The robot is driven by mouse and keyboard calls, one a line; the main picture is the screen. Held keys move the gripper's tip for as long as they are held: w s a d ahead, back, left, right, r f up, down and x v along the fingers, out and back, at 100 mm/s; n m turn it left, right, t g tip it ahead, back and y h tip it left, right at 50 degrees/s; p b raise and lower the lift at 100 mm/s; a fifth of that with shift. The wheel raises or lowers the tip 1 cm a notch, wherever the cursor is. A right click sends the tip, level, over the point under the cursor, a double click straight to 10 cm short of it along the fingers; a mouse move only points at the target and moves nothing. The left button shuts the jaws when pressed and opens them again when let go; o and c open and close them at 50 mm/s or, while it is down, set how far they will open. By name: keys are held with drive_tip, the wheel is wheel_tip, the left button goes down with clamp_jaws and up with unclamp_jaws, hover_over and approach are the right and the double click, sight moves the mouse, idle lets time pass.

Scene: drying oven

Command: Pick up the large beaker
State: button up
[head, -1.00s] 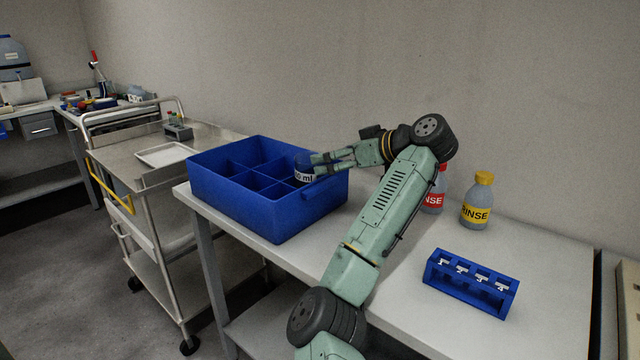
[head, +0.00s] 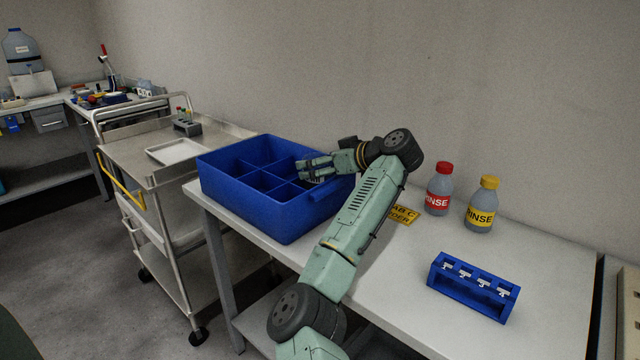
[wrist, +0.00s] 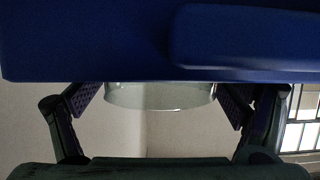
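The large beaker (wrist: 160,97) is clear glass and shows in the wrist view between my two finger pads, its upper part cut off by the blue crate wall. In the head view it stands in the right part of the blue crate (head: 285,222), almost wholly hidden behind my gripper (head: 304,169). My gripper reaches in over the crate's right side. Its fingers are spread on either side of the beaker, very close to the glass; firm contact is not clear.
Crate walls and dividers surround the gripper. On the bench (head: 390,285) stand a red-capped bottle (head: 439,190), a yellow-capped bottle (head: 481,206) and a blue rack (head: 472,286). A yellow label (head: 403,214) lies behind my arm. A metal trolley (head: 150,135) stands left.

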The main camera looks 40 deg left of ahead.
drive_tip(key=c, duration=1.6)
